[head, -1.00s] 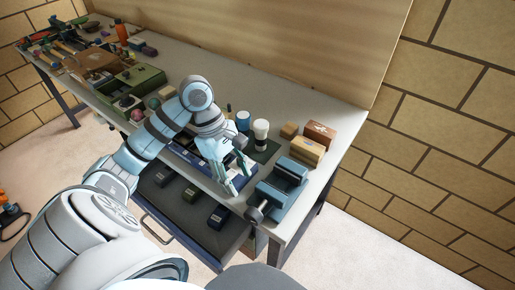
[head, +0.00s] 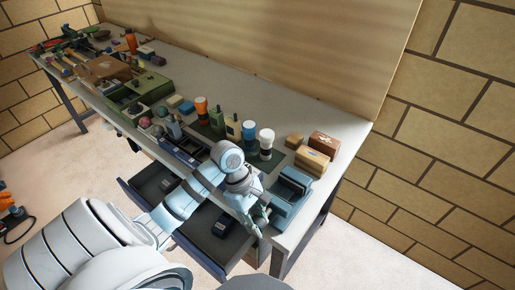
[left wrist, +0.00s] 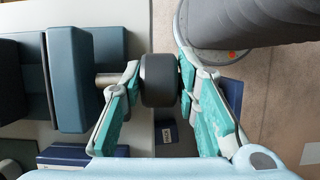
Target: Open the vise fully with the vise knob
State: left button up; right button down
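The blue-grey vise (head: 290,194) sits at the right front corner of the workbench. In the left wrist view its body and jaw blocks (left wrist: 68,75) fill the left side, and a short metal shaft runs from it to the black vise knob (left wrist: 160,80). My left gripper (head: 261,216) is at the front of the vise. In the left wrist view its fingers (left wrist: 160,76) stand on either side of the knob and appear to touch it, one finger between vise and knob. In the head view the gripper mostly hides the knob. My right gripper is not in view.
The workbench (head: 335,116) holds wooden blocks (head: 312,160) behind the vise and several bottles (head: 266,143) to its left. Open drawers (head: 213,233) with small dark boxes stick out below my left arm. Bare floor lies right of the bench.

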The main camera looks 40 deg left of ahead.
pick_arm(q)
grip_shut()
jog(key=shift+w+a+f+h+b, duration=0.15)
jog(key=shift+h+b, duration=0.15)
jog(key=shift+b, duration=0.35)
jog(key=h+b, duration=0.3)
jog(key=b, duration=0.3)
jog(key=a+h+b, duration=0.1)
jog(key=h+b, duration=0.3)
jog(key=b, duration=0.3)
jog(key=f+h+b, duration=0.1)
jog(key=h+b, duration=0.2)
jog(key=b, duration=0.4)
jog(key=shift+a+f, duration=0.1)
jog(key=shift+a, duration=0.1)
jog(key=shift+h+b, duration=0.8)
jog(key=shift+b, duration=0.25)
jog(key=shift+r, duration=0.2)
jog(key=o, duration=0.6)
grip_release()
jog(key=a, duration=0.5)
jog(key=a+r, duration=0.1)
jog(key=a, duration=0.1)
jog(key=shift+s+a, duration=0.2)
jog(key=shift+a, duration=0.05)
